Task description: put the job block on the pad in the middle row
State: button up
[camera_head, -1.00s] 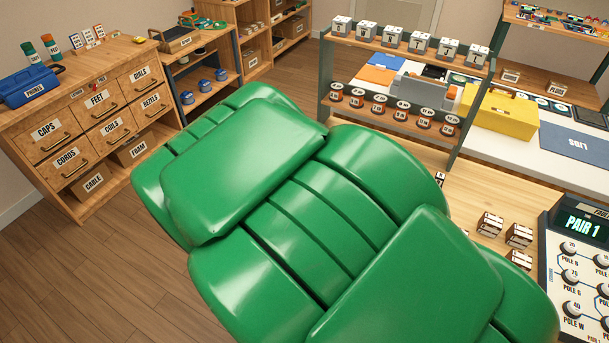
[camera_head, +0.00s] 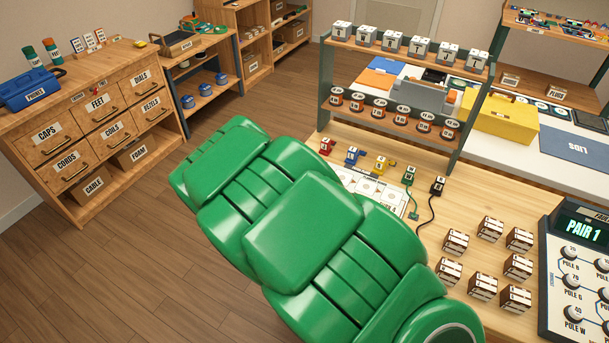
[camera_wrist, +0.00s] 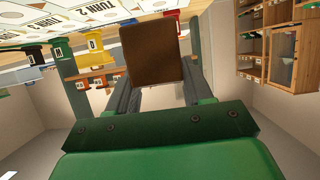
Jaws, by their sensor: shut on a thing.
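A brown block (camera_wrist: 152,52) is between the two fingers of my gripper (camera_wrist: 152,85) in the wrist view. Its face toward the camera is plain, so I cannot tell its label. In the head view my green arm hides the gripper and held block. A white card with printed pads (camera_head: 378,190) lies on the bench, its near part hidden behind my arm. In the wrist view a card reading TURN 2 (camera_wrist: 75,14) shows at the top, apart from the held block as seen. I cannot tell which pad row is which.
Several brown and white blocks (camera_head: 483,287) stand on the bench right of my arm. Small coloured plugs (camera_head: 380,166) line the card's far side, two with cords. A PAIR 1 console (camera_head: 582,260) stands at right. A shelf rack (camera_head: 400,85) rises behind.

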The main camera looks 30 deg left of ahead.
jog(key=shift+w+a+f, duration=0.4)
jog(key=shift+f, duration=0.15)
jog(key=shift+w+a+f, duration=0.2)
jog(key=shift+w+f, duration=0.05)
jog(key=shift+f, duration=1.6)
jog(key=shift+f, duration=0.15)
jog(key=o, duration=1.1)
jog(key=shift+c, duration=0.2)
jog(key=shift+s+r, duration=0.1)
jog(key=shift+r, duration=0.1)
jog(key=v, duration=1.2)
